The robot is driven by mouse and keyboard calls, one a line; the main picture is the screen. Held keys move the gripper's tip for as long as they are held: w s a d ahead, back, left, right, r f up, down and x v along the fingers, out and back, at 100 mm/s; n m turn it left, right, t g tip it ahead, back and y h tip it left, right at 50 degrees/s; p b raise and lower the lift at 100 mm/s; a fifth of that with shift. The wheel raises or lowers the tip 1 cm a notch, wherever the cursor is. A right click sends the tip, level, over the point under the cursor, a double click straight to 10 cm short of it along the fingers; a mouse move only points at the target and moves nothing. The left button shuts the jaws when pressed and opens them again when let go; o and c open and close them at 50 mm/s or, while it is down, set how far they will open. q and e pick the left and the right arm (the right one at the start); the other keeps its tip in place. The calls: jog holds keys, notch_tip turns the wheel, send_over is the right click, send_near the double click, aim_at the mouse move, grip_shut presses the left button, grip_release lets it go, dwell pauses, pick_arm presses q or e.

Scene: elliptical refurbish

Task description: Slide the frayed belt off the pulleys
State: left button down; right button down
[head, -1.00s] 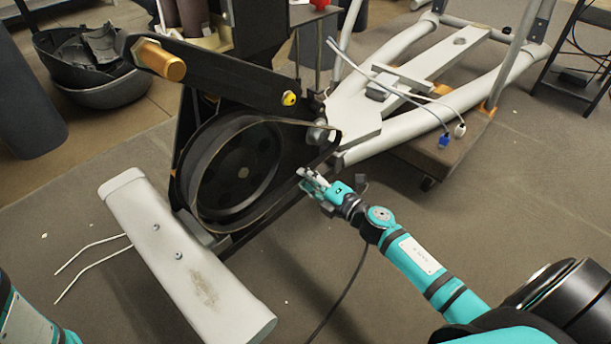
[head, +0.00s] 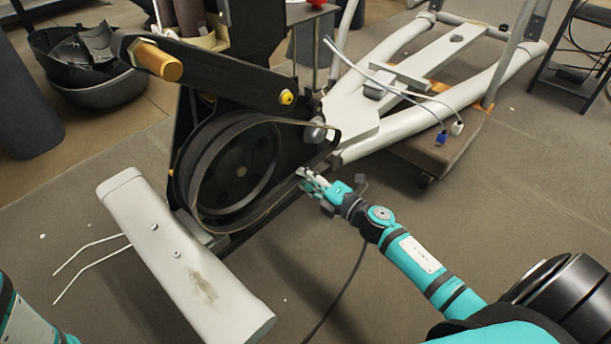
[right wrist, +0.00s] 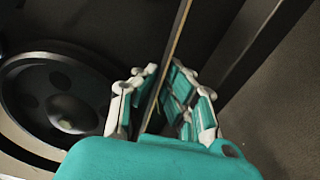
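The belt (head: 262,218) is a thin dark loop with a pale edge. It runs around the large black pulley (head: 238,172) and toward the small pulley (head: 316,133) at the right. My right gripper (head: 306,178) is at the belt's lower run, between the two pulleys. In the right wrist view the belt (right wrist: 180,32) passes between the fingers of this gripper (right wrist: 162,85). The fingers stand apart on either side of it, with a small gap showing. Contact at the fingertips is hard to make out. My left gripper is out of view.
A black frame arm (head: 215,75) crosses above the pulley. A pale stabilizer foot (head: 180,255) lies at front left. Pale frame rails (head: 490,75) rest on a wooden dolly (head: 440,150) at the right. Black bins (head: 90,75) stand at the back left. A cable crosses the floor.

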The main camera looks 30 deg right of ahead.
jog(key=shift+s, duration=0.1)
jog(key=v, duration=1.1)
jog(key=shift+s+d+p, duration=0.15)
jog(key=shift+s+p, duration=0.2)
jog(key=shift+p, duration=0.1)
dwell(0.6)
